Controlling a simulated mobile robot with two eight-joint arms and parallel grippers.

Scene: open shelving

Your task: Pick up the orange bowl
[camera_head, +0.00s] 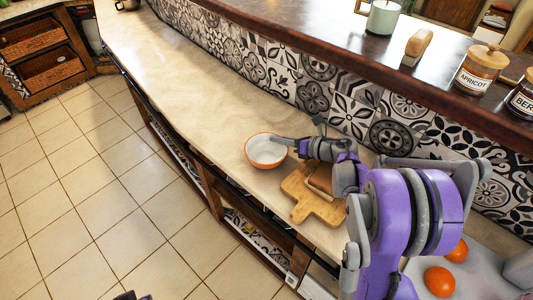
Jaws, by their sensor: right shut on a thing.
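The orange bowl (262,153) is orange outside and pale inside. It is upright at the front part of the beige counter, left of the wooden cutting board. My right gripper (283,141) reaches in from the right and is shut on the bowl's right rim. The fingers cover a little of that rim. Whether the bowl touches the counter or is slightly above it I cannot tell. A small dark part of mine shows at the bottom edge, too cut off to read as an open or shut left gripper.
A wooden cutting board (316,204) with a brown block (320,180) lies under my right arm. Oranges (439,281) lie at lower right. A raised dark ledge (330,42) holds a mint candle (383,17) and labelled jars (480,69). The counter left of the bowl is clear.

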